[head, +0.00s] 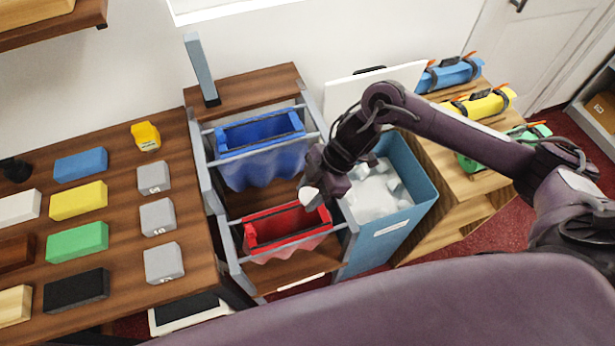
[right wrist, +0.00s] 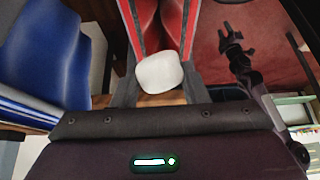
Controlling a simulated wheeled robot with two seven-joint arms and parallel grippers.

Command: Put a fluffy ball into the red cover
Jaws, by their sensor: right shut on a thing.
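The red cover (head: 287,228) hangs open in a metal frame at the centre of the head view. Its red walls (right wrist: 175,22) also show at the top of the right wrist view. My right gripper (head: 312,190) is shut on a white fluffy ball (head: 309,197), at the back right edge of the red cover and above it. The ball (right wrist: 159,73) sits between the fingertips in the right wrist view, with the red opening beyond it. More white pieces (head: 375,194) fill a blue bin (head: 408,212) to the right.
A blue cover (head: 262,160) hangs behind the red one, and it shows at the left in the right wrist view (right wrist: 40,55). A wooden table (head: 112,211) with coloured blocks and grey weights stands at the left. Rolled bundles lie on a wooden stand (head: 440,158) at the right.

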